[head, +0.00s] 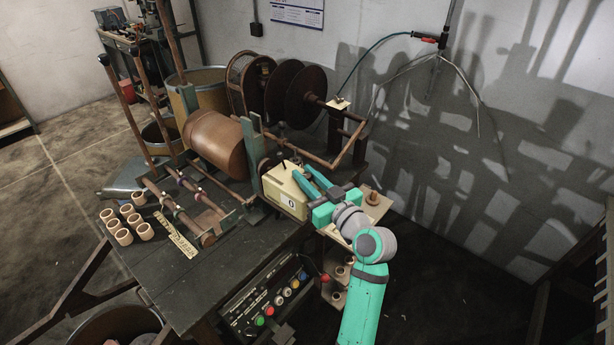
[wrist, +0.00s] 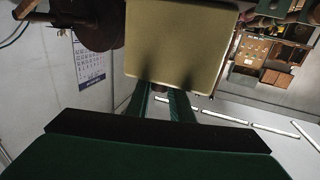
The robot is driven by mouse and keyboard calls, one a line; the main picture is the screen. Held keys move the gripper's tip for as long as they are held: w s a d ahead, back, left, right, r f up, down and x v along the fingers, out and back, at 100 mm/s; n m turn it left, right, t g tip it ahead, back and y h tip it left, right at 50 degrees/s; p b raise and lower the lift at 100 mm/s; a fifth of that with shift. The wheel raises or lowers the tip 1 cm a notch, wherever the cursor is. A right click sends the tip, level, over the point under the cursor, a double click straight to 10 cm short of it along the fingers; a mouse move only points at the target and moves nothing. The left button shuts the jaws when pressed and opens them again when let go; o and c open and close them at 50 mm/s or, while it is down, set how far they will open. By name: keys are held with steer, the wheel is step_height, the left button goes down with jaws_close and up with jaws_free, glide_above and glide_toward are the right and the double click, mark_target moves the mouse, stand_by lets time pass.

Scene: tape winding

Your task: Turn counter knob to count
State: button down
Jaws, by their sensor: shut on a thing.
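The counter (head: 279,190) is a cream box near the table's right end, with a small white label or window on its front that seems to read 0. In the wrist view the counter (wrist: 178,45) is a broad cream face just beyond my fingers. My gripper (head: 306,181), with teal fingers, reaches to the counter's right side. In the wrist view my gripper (wrist: 160,90) has its two fingertips at the box's lower edge. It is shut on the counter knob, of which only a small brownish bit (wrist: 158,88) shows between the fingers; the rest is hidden.
A large copper-brown drum (head: 215,140) and dark spool discs (head: 303,95) stand behind the counter. Several small rings (head: 125,236) lie at the table's left. A control panel (head: 270,300) with coloured buttons is at the table's front. A wooden shelf (head: 337,270) is below my arm.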

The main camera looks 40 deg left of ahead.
steer(key=n+g, duration=0.2)
steer(key=g, duration=0.1)
steer(key=n+g+y, duration=0.1)
steer(key=g, duration=0.1)
steer(key=shift+w+n+g, duration=0.15)
steer(key=shift+n+g, duration=0.25)
steer(key=n+g, duration=0.1)
steer(key=g, duration=0.1)
steer(key=n+g, duration=0.2)
steer(key=g, duration=0.1)
steer(key=shift+n+g, duration=0.3)
steer(key=n+g+h, duration=0.2)
steer(key=g, duration=0.1)
steer(key=shift+a, duration=0.1)
steer(key=shift+s+f+n+g+h, duration=0.15)
steer(key=shift+n+g+h, duration=0.4)
steer(key=shift+n+g, duration=0.3)
steer(key=shift+s+r+n+g+h, duration=0.1)
steer(key=shift+n+g+h, duration=0.5)
steer(key=shift+g, duration=0.45)
steer(key=shift+f, duration=0.1)
steer(key=c, duration=1.6)
jaws_free()
steer(key=shift+o, duration=0.2)
steer(key=shift+w, duration=0.1)
